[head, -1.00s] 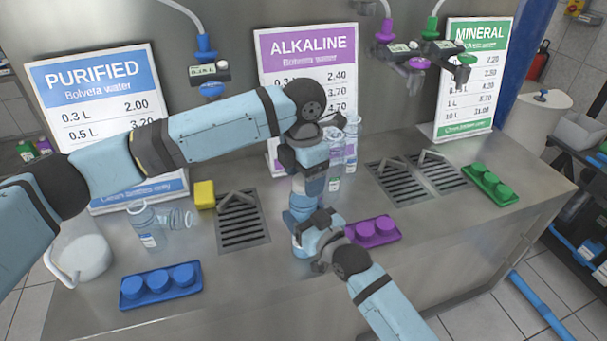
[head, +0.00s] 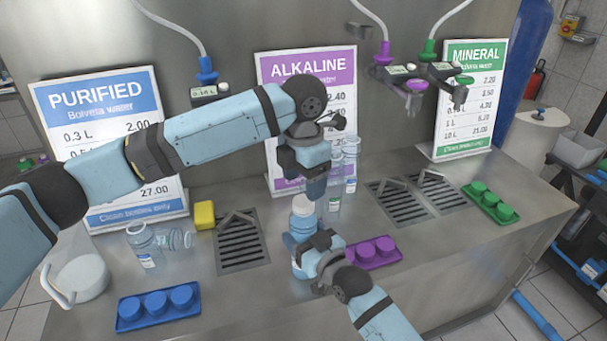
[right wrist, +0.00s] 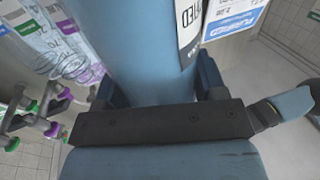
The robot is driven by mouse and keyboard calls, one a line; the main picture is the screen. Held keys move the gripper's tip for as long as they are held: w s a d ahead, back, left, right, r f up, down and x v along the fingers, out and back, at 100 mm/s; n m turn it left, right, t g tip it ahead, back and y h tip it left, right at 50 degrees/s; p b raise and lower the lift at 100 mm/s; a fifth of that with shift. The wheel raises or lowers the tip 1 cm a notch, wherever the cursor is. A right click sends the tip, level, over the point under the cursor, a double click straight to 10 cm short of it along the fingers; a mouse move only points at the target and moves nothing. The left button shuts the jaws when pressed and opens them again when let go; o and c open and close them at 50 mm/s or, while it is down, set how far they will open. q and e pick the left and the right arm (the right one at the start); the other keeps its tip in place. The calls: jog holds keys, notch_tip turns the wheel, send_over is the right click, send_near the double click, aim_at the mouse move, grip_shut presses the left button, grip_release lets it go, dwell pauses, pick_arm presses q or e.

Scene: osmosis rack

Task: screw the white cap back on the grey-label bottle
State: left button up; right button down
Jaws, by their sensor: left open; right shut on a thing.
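The bottle (head: 301,228) stands upright on the counter, with a pale, whitish cap (head: 303,206) at its top. I cannot tell how tightly the cap sits. My right gripper (head: 313,250) is shut around the bottle's lower body from the front right and hides part of it. In the right wrist view, the blue bottle body (right wrist: 140,50) fills the middle, with part of a dark-and-white label (right wrist: 189,30) at its right edge. My left gripper (head: 316,190) is open just above and right of the cap, pointing down.
Clear bottles (head: 349,165) stand behind my left gripper. More bottles (head: 146,246) and a yellow block (head: 204,215) are at the left. Blue (head: 130,323) and purple (head: 393,259) cap trays flank the held bottle. Bare counter lies in front.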

pick_arm(q)
jog(key=n, duration=0.5)
jog(key=shift+r, duration=0.25)
jog(key=n, duration=0.4)
jog(key=shift+r, duration=0.15)
jog(key=n, duration=0.7)
jog(key=shift+r, duration=0.25)
jog(key=n, duration=0.4)
jog(key=shift+r, duration=0.15)
jog(key=n, duration=0.4)
jog(key=shift+r+n, duration=0.2)
jog(key=shift+n, duration=0.2)
jog(key=n, duration=0.6)
jog(key=shift+r+n, duration=0.2)
jog(key=shift+n, duration=0.1)
jog(key=n, duration=0.4)
jog(key=shift+r, duration=0.15)
jog(key=n, duration=0.6)
jog(key=shift+r, duration=0.25)
